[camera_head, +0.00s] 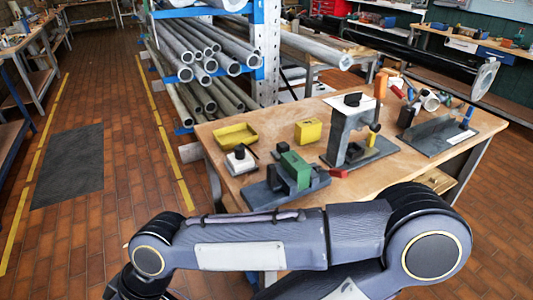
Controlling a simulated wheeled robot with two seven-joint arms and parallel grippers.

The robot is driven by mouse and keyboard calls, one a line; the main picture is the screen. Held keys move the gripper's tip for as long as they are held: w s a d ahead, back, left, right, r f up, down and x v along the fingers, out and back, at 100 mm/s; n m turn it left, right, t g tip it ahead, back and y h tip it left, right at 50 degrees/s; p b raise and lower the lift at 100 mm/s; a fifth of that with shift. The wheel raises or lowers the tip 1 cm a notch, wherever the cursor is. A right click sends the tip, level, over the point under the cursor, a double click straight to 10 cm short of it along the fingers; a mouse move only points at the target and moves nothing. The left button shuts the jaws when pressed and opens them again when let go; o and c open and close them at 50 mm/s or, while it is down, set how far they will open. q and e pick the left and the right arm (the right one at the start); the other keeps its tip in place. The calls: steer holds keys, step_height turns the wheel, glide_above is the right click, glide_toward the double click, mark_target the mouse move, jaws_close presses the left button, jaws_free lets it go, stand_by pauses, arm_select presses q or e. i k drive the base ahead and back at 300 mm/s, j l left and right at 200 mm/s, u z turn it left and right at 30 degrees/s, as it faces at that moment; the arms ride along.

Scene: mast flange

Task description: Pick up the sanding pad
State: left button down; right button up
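I cannot tell for certain which thing is the sanding pad. A small pale block with a black knob on top (240,160) sits at the left front of the wooden workbench (222,190); it may be the pad. A yellow block (308,131) stands farther back on the bench, right of a shallow yellow tray (236,136). A green block (295,168) sits in a dark grey fixture (262,196) near the front edge. One of my arms crosses the foreground below the bench. Neither gripper shows.
A grey upright stand (350,128) rises mid-bench. A dark plate with an upright part (440,136) lies at the right, with several hand tools behind it. A rack of metal pipes (196,65) stands behind the bench.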

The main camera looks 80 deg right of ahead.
mark_target(282, 148)
steer(key=i+z, duration=1)
steer(key=z, duration=0.15)
steer(key=i+l+z, duration=0.15)
steer(key=i+z, duration=0.8)
steer(key=i+j+z, duration=0.3)
steer(key=i+z, duration=0.15)
steer(key=i+l+z, duration=0.1)
steer(key=i+z, duration=0.15)
steer(key=z, duration=0.2)
steer(key=i+z, duration=0.3)
steer(key=z, duration=0.2)
steer(key=i+z, duration=0.25)
steer(key=z, duration=0.2)
steer(key=i+j+z, duration=0.25)
steer(key=z, duration=0.2)
